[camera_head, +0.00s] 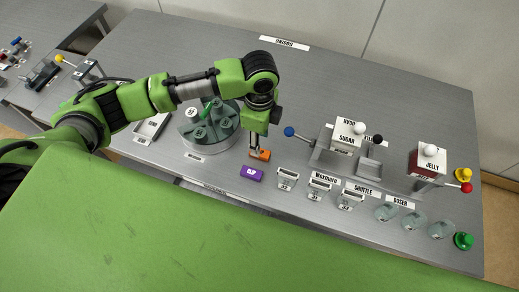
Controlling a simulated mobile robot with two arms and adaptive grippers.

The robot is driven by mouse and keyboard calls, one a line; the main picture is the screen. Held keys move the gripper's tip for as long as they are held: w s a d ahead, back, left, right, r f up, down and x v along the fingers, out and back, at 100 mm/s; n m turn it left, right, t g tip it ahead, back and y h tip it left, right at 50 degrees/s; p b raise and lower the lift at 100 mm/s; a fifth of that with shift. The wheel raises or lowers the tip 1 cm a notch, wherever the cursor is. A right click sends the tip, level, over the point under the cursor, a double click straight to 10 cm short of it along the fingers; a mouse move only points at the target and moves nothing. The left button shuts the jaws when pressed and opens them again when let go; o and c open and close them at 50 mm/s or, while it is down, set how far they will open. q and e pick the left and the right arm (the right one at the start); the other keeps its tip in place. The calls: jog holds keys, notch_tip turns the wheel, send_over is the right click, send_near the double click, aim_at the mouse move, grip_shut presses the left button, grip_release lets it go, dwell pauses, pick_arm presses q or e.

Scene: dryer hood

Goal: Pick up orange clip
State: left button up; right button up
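The orange clip (264,156) is a small block on the grey metal bench, just behind a purple clip block (251,174). My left gripper (255,152) points down right at the orange clip. Its fingers cover the clip's left part. I cannot tell whether the fingers touch it or are shut on it. My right gripper is not in view.
A round green-grey holder (211,128) stands left of the gripper. Several small labelled cups (288,178) stand right of the purple clip. A blue-knobbed lever (289,132), a sugar box (346,138) and a jelly box (427,160) are farther right.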

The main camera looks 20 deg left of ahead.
aim_at(262, 152)
pick_arm(q)
notch_tip(262, 152, down, 3)
jog(key=shift+w+d+f+p, duration=0.1)
jog(key=shift+w+p, duration=0.05)
jog(key=shift+p, duration=0.35)
jog(key=f, duration=0.1)
jog(key=f+p, duration=0.1)
jog(key=f, duration=0.1)
jog(key=shift+w+d+f, duration=0.1)
jog(key=shift+d+f, duration=0.05)
jog(key=shift+d, duration=0.05)
jog(key=shift+f, duration=0.25)
jog(key=c, duration=0.9)
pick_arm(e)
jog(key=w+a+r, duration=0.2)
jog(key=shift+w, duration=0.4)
